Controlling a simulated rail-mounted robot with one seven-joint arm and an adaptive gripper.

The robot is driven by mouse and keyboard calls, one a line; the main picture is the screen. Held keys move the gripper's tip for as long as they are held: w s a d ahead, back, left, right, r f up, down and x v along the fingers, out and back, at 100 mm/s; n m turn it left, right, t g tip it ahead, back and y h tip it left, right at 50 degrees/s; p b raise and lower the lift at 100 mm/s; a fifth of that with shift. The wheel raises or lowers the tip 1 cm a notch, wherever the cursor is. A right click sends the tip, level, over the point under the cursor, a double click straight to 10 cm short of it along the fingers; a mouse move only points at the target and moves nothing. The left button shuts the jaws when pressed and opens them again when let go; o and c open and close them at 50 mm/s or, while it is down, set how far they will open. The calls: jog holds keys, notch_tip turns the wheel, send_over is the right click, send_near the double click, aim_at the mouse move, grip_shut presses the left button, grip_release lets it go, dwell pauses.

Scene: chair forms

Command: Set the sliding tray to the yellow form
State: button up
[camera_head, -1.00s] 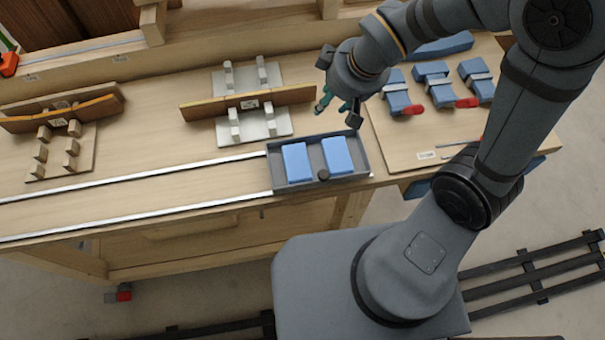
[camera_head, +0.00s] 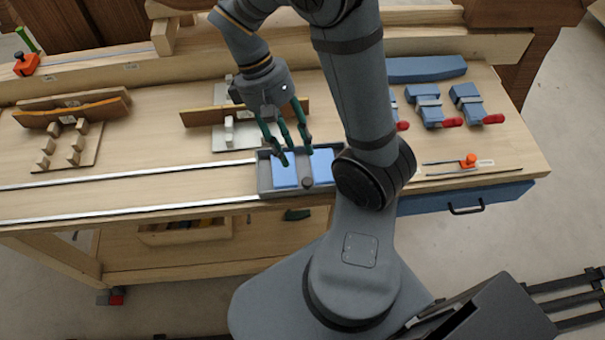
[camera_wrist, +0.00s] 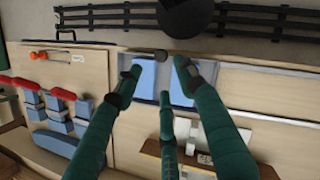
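The grey sliding tray (camera_head: 264,180) sits at the right end of two pale rails (camera_head: 130,182) and holds two blue blocks (camera_head: 285,177). A dark knob (camera_head: 307,183) is on its front; in the wrist view the knob (camera_wrist: 161,54) lies between my fingertips. The left form (camera_head: 68,112) has a yellow-orange curved edge and stands at the table's left. A brown form (camera_head: 204,116) stands behind the tray, partly hidden by my arm. My gripper (camera_head: 291,155) is open, its green fingers spread just above the tray. I cannot tell whether they touch it.
Blue clamps with red handles (camera_head: 427,107) lie on the right of the table, with a long blue block (camera_head: 425,68) behind. An orange-handled tool (camera_head: 468,160) lies at the front right. The tabletop along the rails is clear.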

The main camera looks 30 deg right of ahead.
aim_at(307, 181)
jog(key=x, duration=0.9)
jog(key=shift+s+f, duration=0.15)
grip_shut()
dwell(0.6)
